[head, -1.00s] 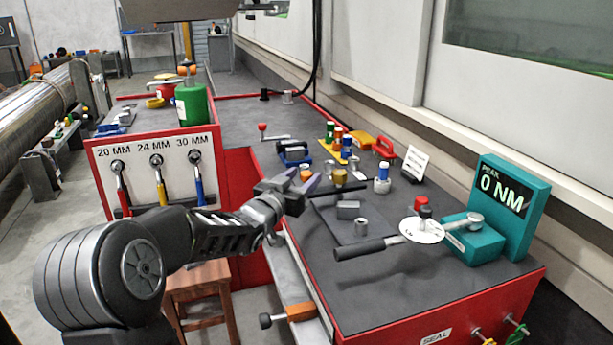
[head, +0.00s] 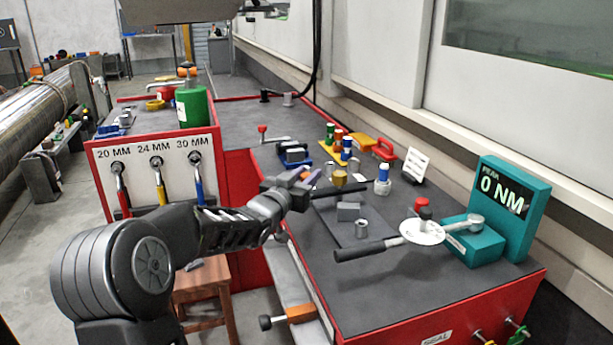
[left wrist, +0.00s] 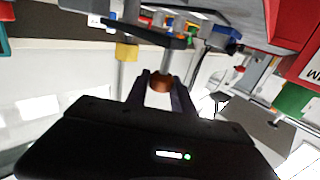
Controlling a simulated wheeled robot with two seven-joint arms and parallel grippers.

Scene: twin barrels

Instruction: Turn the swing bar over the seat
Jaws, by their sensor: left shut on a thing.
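A thin dark bar (head: 342,189), which I take for the swing bar, lies level above the near side of the bench, beside a dark plate. My left gripper (head: 308,180) is at the bar's left end. In the left wrist view the fingers (left wrist: 161,85) are shut on a copper-coloured knob (left wrist: 160,81); the dark bar (left wrist: 150,38) runs just beyond it. I cannot tell which part is the seat. My right gripper is not in view.
A gold nut (head: 340,177) and a blue-and-white cylinder (head: 382,181) stand just behind the bar. A long black handle (head: 366,249) with a white dial (head: 422,232) joins the teal gauge (head: 510,210) at the right.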

